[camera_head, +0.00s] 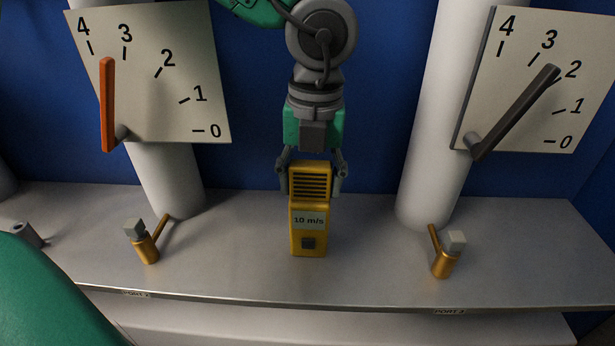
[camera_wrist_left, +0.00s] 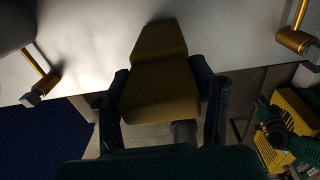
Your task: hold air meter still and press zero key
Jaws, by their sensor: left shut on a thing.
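The yellow air meter (camera_head: 296,215) is upright in the middle of the grey shelf, its front facing the head camera. Its screen (camera_head: 309,221) reads 10 m/s, and one dark square key (camera_head: 308,243) sits below the screen. My left gripper (camera_head: 312,178) comes down from above and is shut on the meter's slotted upper part, one finger on each side. In the left wrist view the meter's plain yellow side (camera_wrist_left: 158,75) lies between the two dark fingers (camera_wrist_left: 163,95). I cannot tell whether the meter's base touches the shelf. My right gripper does not show clearly.
Two brass valves with grey knobs (camera_head: 148,247) (camera_head: 444,262) stand on the shelf (camera_head: 370,270), left and right of the meter. Behind them, white columns carry dials (camera_head: 185,110) (camera_head: 535,80). The shelf between meter and valves is clear.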

